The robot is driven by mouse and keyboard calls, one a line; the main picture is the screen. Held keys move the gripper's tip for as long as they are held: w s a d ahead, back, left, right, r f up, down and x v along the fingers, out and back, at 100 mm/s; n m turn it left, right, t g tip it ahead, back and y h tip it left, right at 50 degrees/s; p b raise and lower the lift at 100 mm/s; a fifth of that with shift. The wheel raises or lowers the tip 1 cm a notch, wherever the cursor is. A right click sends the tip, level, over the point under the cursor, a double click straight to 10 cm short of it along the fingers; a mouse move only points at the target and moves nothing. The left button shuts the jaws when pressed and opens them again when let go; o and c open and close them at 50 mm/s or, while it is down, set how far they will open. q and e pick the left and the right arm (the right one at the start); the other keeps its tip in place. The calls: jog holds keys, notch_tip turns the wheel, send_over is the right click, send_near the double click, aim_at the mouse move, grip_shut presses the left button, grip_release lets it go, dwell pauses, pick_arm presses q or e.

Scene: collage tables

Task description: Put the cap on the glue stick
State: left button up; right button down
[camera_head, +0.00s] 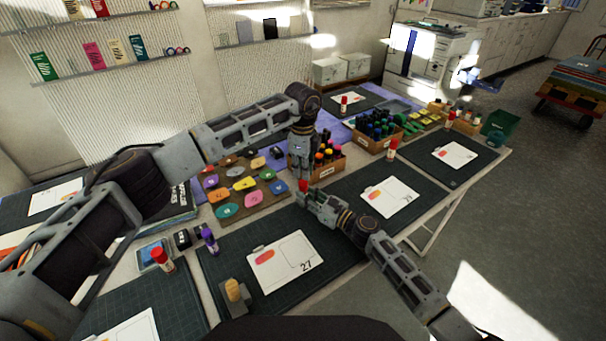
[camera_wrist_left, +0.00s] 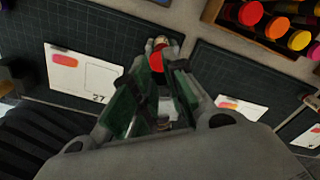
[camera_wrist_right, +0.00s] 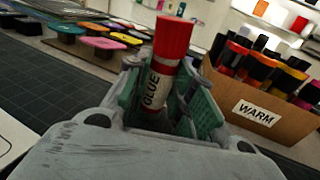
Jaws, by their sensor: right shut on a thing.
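A glue stick (camera_wrist_right: 155,85) with a white "GLUE" label stands upright in my right gripper (camera_head: 310,193), which is shut on its body. A red cap (camera_wrist_right: 174,37) sits on its top, in line with the body, with no visible gap. The red cap also shows in the head view (camera_head: 303,185) and between the fingertips in the left wrist view (camera_wrist_left: 157,62). My left gripper (camera_head: 301,168) points down just above the cap. Its fingers look open and apart from the cap; no left finger shows in the right wrist view.
A "WARM" marker box (camera_wrist_right: 257,113) stands close beside the glue stick. A palette of coloured pads (camera_head: 243,185) lies to the left. Black mats with cards (camera_head: 285,262) lie in front. Other red-capped glue sticks (camera_head: 162,259) stand on the table.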

pick_arm(q)
jog(key=shift+r, duration=0.1)
pick_arm(e)
jog(key=c, duration=1.1)
grip_release()
jog(key=shift+c, duration=0.2)
jog(key=shift+s, duration=0.1)
jog(key=shift+v, duration=5.9)
jog(key=shift+d, duration=0.1)
pick_arm(q)
jog(key=shift+f+b, duration=0.4)
jog(key=shift+f, duration=0.4)
pick_arm(e)
jog(key=shift+f, duration=0.4)
